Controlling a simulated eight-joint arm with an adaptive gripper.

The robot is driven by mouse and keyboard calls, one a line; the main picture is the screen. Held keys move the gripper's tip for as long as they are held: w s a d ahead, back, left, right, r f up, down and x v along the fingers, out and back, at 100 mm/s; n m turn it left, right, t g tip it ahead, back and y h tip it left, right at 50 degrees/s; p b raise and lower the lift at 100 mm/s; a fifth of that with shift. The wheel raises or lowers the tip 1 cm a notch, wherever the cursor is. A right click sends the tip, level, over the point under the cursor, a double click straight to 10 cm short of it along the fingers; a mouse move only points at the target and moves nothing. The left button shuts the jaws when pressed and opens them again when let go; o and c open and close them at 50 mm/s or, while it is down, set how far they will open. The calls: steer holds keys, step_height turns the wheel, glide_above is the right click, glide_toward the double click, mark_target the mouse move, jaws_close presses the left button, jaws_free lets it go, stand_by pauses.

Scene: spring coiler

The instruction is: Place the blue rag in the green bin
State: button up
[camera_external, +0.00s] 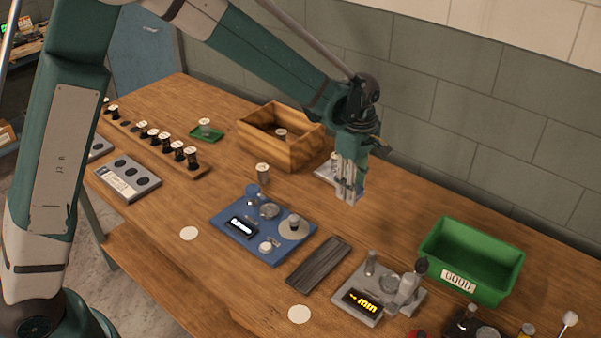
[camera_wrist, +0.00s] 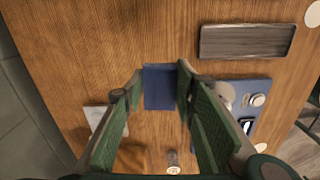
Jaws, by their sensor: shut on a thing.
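The blue rag (camera_wrist: 159,87) is a dark blue, roughly rectangular piece between my fingertips in the wrist view. My gripper (camera_wrist: 160,84) is shut on it, with a finger along each side. In the external view my gripper (camera_external: 348,192) points down over the back middle of the bench, and the rag cannot be made out there. Whether the rag is clear of the bench top is hard to tell. The green bin (camera_external: 486,295), an open box with a "GOOD" label on its front, stands on the bench to the right of my gripper. It appears empty.
A wooden box (camera_external: 297,153) stands left of my gripper. A blue device (camera_external: 270,246), a dark grey tray (camera_external: 318,262) and a grey device with a yellow display (camera_external: 362,304) lie in front. A pale flat item (camera_wrist: 104,117) is near my gripper. Bare bench lies between gripper and bin.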

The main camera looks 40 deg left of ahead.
steer(key=w+d, duration=0.2)
steer(key=d, duration=0.8)
steer(key=w+d, duration=0.2)
steer(key=d, duration=0.8)
glide_above(472, 266)
steer(key=s, duration=0.3)
steer(key=shift+d+r+n, duration=0.15)
steer(key=shift+r+n, duration=0.25)
steer(key=shift+f, duration=3.15)
steer(key=shift+b, duration=0.3)
steer(key=shift+f, duration=1.85)
steer(key=shift+f, duration=0.2)
